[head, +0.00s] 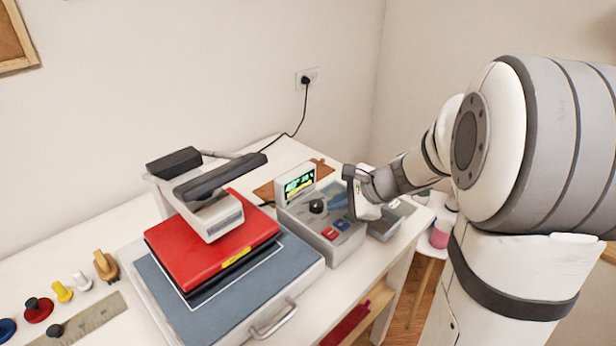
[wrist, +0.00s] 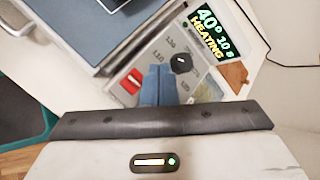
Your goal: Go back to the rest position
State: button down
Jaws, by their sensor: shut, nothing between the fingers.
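My gripper (head: 338,203) is over the control box (head: 333,252) of a heat press. In the wrist view its two blue fingers (wrist: 166,74) are side by side, shut and empty, between the red switch (wrist: 131,82) and the black knob (wrist: 181,63). I cannot tell whether the fingertips touch the panel. The box's display (wrist: 215,30) is lit and reads 40°, 10 s, HEATING. My arm reaches in from the right.
The heat press has a red upper plate (head: 190,250), a black handle (head: 222,176) and a grey-blue base (head: 300,262). Several coloured knobs and a ruler (head: 85,318) lie at the left. A wall socket (head: 306,79) and cord are behind. A small stand with jars (head: 440,236) is at the right.

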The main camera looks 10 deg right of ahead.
jog(key=s+r+n+g+h, duration=0.2)
jog(key=s+n+h, duration=0.4)
jog(key=s+n, duration=1.1)
jog(key=s+g, duration=0.1)
jog(key=s, duration=0.2)
jog(key=shift+s+a+r+h, duration=0.3)
jog(key=shift+a+r+h, duration=0.05)
jog(key=shift+a+h, duration=0.05)
